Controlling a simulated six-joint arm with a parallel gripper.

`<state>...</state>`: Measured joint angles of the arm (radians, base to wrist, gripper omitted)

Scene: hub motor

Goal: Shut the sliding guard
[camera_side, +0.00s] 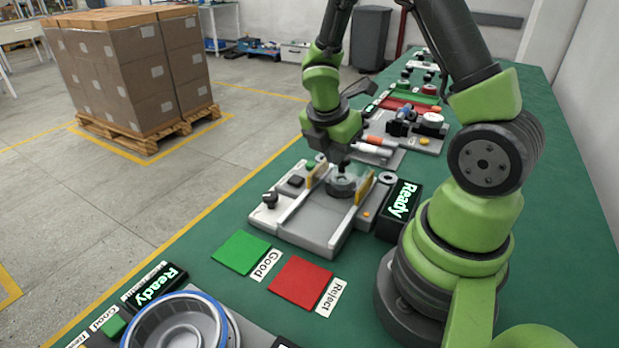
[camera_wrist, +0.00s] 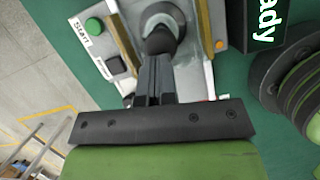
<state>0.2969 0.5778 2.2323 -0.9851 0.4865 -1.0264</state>
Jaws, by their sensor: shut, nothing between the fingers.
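The grey test station (camera_side: 290,235) sits on the green bench with two pale rails along its top. The sliding guard (camera_side: 363,188) appears as two upright yellow-edged sides at the rear part of the station, with a seemingly clear panel between them; its yellow edges also flank the wrist view (camera_wrist: 203,35). A dark grey round hub motor (camera_side: 341,187) stands between those sides; it also shows in the wrist view (camera_wrist: 177,20). My gripper (camera_side: 343,164) is shut and empty, pointing down just above the hub. Its fingertips (camera_wrist: 157,58) overlap the dark hub centre; I cannot tell whether they touch.
A black knob (camera_side: 269,199) and green START button (camera_wrist: 94,26) are on the station's left side. A "Ready" display (camera_side: 401,201) stands close on the right. Green (camera_side: 241,252) and red (camera_side: 300,283) pads lie in front. Another station (camera_side: 400,135) stands behind.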

